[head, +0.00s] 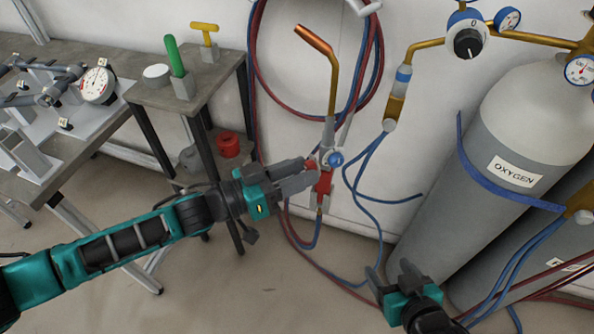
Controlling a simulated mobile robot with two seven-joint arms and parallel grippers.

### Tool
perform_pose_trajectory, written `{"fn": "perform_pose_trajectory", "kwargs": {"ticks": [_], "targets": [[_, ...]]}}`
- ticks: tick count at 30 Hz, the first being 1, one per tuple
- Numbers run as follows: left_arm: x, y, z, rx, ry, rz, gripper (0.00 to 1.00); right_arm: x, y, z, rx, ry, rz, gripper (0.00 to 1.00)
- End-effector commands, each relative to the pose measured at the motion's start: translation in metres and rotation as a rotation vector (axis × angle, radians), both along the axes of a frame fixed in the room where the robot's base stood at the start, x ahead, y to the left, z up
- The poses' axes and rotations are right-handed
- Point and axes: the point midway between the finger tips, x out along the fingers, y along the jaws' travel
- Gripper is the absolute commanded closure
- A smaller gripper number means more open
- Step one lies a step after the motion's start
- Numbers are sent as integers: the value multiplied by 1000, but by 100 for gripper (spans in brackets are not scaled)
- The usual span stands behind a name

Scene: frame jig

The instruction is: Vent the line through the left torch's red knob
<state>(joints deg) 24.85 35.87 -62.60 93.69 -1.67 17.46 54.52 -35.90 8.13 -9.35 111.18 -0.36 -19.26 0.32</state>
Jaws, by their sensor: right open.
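The torch (331,90) hangs upright in front of the white wall, with a copper tip, a brass neck and red and blue fittings low down. Its red knob (311,166) shows partly at the left side, beside the blue knob (336,159). My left gripper (311,172) reaches in from the left with its fingertips at the red knob. The fingers cover part of the knob, and I cannot tell whether they are closed on it. My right gripper (405,273) is open and empty at the lower right, well below the torch.
A grey oxygen cylinder (480,185) with a regulator knob (468,42) stands at right. Red and blue hoses (372,212) hang below the torch and loop on the wall. A small table (200,90) with a green-handled tool (176,58) stands left.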

Motion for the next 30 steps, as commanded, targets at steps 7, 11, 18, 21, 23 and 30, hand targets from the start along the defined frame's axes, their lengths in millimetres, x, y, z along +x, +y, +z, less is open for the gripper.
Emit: {"fn": "perform_pose_trajectory", "kwargs": {"ticks": [7,11,18,21,23,30], "targets": [[0,0,0,0,0,0,85,0,0,0,0,-1,-1,30],[0,0,0,0,0,0,98,1,0,0,0,-1,-1,30],[0,0,0,5,-9,0,100,1,0,1,0,-2,-1,30],[0,0,0,15,-28,0,100,1,0,2,0,-2,-1,30],[0,0,0,25,-47,0,100,1,0,3,0,-2,-1,30],[1,1,1,96,-185,1,100,1,0,7,-1,-3,0,30]]}}
